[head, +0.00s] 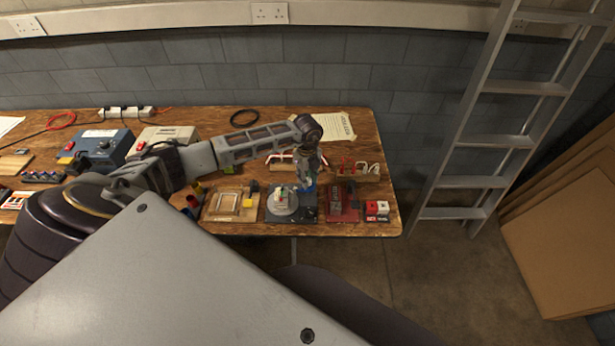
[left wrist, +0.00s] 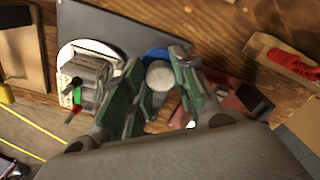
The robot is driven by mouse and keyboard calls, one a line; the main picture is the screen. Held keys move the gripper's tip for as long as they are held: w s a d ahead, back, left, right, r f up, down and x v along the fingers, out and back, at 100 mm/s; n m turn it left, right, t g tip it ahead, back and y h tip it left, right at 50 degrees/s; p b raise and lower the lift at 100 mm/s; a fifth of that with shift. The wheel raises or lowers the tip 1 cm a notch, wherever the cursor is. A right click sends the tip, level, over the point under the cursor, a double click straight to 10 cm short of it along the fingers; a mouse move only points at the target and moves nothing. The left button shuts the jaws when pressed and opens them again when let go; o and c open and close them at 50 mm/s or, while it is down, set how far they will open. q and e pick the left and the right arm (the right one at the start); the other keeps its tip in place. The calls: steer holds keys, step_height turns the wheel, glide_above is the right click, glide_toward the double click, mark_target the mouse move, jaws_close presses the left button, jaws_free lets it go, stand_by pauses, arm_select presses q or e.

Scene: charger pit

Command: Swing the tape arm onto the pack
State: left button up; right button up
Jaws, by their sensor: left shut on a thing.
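My left gripper (head: 306,184) points down over a dark base plate (head: 309,213) near the table's front edge. In the left wrist view its fingers (left wrist: 158,66) are closed around a round pale knob (left wrist: 159,76) with a blue ring, which I take for the tape arm (left wrist: 154,53). The pack (head: 283,197), a small block with red and green parts, sits on a round grey disc (head: 281,209) just left of the gripper. It also shows in the left wrist view (left wrist: 88,72), apart from the knob. The fingers hide much of the tape arm. My right gripper is not in view.
A wooden frame board (head: 232,203) lies left of the plate. A red device (head: 342,203) and a red-and-white block (head: 377,208) stand to the right. A rack with red items (head: 357,171) is behind. A ladder (head: 484,140) leans beyond the table's right end.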

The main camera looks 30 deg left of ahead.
arm_select(q)
steer(key=shift+n+p, duration=0.3)
steer(key=shift+n, duration=0.8)
steer(key=o, duration=1)
steer(key=shift+r, duration=6.05)
